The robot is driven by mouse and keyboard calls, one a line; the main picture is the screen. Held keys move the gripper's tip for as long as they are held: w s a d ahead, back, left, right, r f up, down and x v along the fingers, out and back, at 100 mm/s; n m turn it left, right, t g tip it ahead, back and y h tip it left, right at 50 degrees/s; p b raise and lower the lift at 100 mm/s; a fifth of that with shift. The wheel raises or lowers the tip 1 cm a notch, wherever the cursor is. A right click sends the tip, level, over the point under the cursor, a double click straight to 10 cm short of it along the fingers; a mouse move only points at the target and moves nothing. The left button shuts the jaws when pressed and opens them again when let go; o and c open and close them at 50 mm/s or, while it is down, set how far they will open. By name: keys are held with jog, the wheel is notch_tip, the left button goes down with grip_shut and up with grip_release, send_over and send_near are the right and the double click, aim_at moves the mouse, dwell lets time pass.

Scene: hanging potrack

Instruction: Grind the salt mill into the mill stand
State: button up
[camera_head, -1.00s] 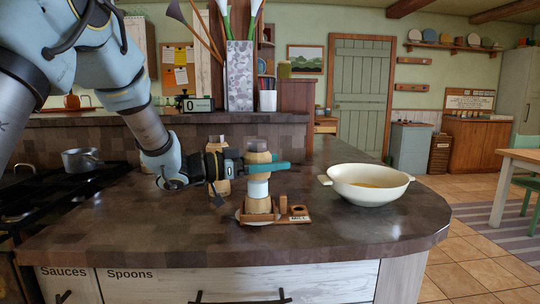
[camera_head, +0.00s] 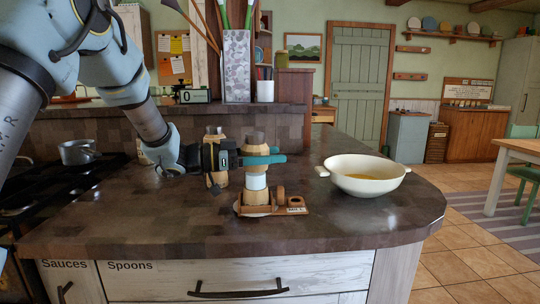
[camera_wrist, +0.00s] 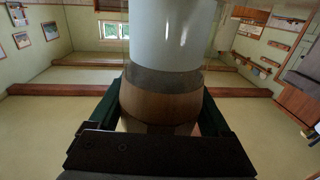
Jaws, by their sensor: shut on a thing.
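The salt mill (camera_head: 257,182), wooden with a white middle band, stands upright at the left part of the wooden mill stand (camera_head: 297,211). Its lower end meets the stand there; whether it rests on it or hovers just above, I cannot tell. My gripper (camera_head: 262,159) reaches in from the left and is shut around the mill's wooden upper part. In the wrist view, the mill (camera_wrist: 160,108) fills the middle between the dark fingers, with its white part toward the top of the picture. The stand has a small label and a short wooden piece (camera_head: 281,193) at its right.
A second wooden mill (camera_head: 216,177) stands behind my wrist. A white bowl (camera_head: 366,185) with yellowish contents is to the right. A stove with a metal pot (camera_head: 77,153) is at the left. The counter's front (camera_head: 150,225) is clear. A raised ledge (camera_head: 150,122) runs behind.

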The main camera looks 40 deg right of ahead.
dwell(0.6)
jog(key=o, duration=1.2)
jog(key=b+v, duration=0.2)
jog(key=v, duration=0.8)
jog(key=shift+w+a, duration=0.15)
jog(key=shift+a, duration=0.2)
